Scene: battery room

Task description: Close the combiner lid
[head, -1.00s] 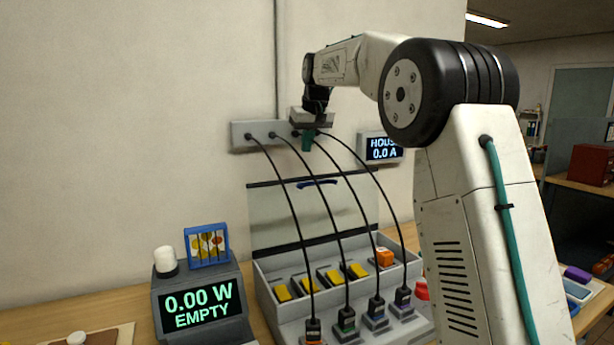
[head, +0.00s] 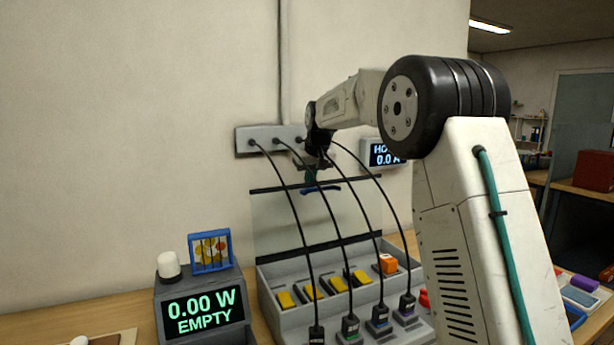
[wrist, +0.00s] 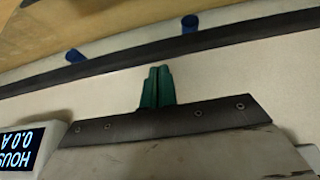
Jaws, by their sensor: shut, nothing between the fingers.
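The combiner lid (head: 285,218) is a clear panel with dark edge strips, standing open and upright at the back of the grey combiner box (head: 262,285). A blue handle (head: 320,190) sits near its top edge. My gripper (head: 311,180) is just above that top edge, fingers pointing down. In the wrist view my gripper's green fingers (wrist: 157,86) are together and empty. They show against the pale wall, short of the lid's dark top edge (wrist: 120,61). The blue handle ends (wrist: 74,55) are beyond that edge. I cannot tell whether the fingers touch the lid.
Black cables hang from a grey wall box (head: 245,140) down to plugs (head: 350,326) at the combiner's front. Yellow switches (head: 337,284) and an orange block (head: 387,263) are inside the box. The house display (head: 383,153) is on the wall. A meter reading EMPTY (head: 203,308) stands left.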

